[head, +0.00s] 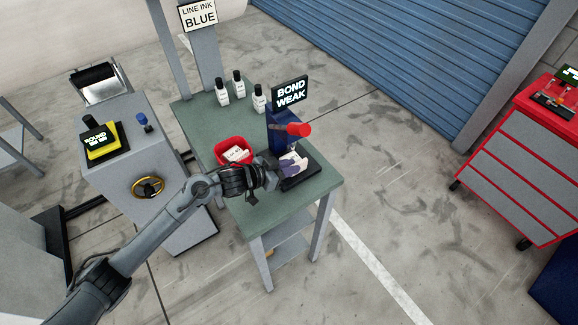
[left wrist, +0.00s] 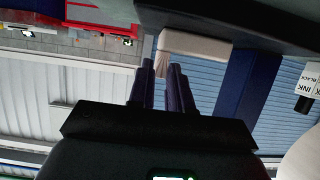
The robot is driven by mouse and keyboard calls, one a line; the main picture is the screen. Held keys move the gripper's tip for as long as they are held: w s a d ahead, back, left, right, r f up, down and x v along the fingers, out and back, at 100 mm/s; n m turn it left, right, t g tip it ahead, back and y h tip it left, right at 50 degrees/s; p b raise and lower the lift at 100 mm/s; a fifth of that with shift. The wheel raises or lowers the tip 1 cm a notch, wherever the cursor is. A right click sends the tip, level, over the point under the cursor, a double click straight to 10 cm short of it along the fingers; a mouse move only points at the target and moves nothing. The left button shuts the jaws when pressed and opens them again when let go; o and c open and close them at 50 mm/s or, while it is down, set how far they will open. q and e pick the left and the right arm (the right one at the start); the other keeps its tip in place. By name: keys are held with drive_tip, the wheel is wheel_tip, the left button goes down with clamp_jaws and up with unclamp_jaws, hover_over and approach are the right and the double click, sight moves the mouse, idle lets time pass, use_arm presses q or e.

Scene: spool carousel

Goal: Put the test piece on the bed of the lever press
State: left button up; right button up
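The lever press (head: 282,132) has a blue column, a red-ended lever and a black base, and stands near the table's right end. My left gripper (head: 291,168) is over the press base. A pale test piece (head: 299,161) is at its fingertips, partly hidden by the fingers. In the left wrist view, the narrow end of the test piece (left wrist: 195,47) sits between the two fingers (left wrist: 163,75), which look closed on it. The piece is right at the dark base; whether it touches the bed is not clear. My right gripper is not in view.
A red bin (head: 219,150) holding several pale pieces stands left of the press. Several white bottles (head: 239,84) with black caps stand behind on the green table (head: 196,112). A "BOND WEAK" sign (head: 290,92) tops the press. A grey machine with a yellow handwheel (head: 148,188) stands left.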

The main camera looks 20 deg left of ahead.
use_arm(q)
drive_tip(key=shift+o, duration=1.3)
drive_tip(key=shift+r, duration=0.1)
drive_tip(key=shift+r, duration=0.15)
drive_tip(key=p+v, duration=0.2)
drive_tip(key=v, duration=1)
drive_tip(key=s+d+f+y, duration=0.1)
drive_tip(key=s+d+f+n+y, duration=0.1)
drive_tip(key=s+f, duration=0.1)
drive_tip(key=shift+d+f+t, duration=0.25)
drive_tip(key=shift+d+t, duration=0.05)
drive_tip(key=s+f+y, duration=0.1)
drive_tip(key=s, duration=0.1)
drive_tip(key=s+f+n+y, duration=0.1)
drive_tip(key=s+d+f+g+y, duration=0.1)
drive_tip(key=s, duration=0.1)
drive_tip(key=shift+s+f+n, duration=0.15)
drive_tip(key=shift+s+n, duration=0.15)
drive_tip(key=shift+n, duration=0.1)
drive_tip(key=s+f+n+g+y, duration=0.1)
drive_tip(key=s+f+g, duration=0.1)
drive_tip(key=s, duration=0.7)
drive_tip(key=s+f+n+g+y, duration=0.1)
drive_tip(key=s+g, duration=0.4)
drive_tip(key=s, duration=0.4)
drive_tip(key=shift+s+a+f, duration=0.15)
drive_tip(key=shift+a+f, duration=0.1)
drive_tip(key=shift+f, duration=0.15)
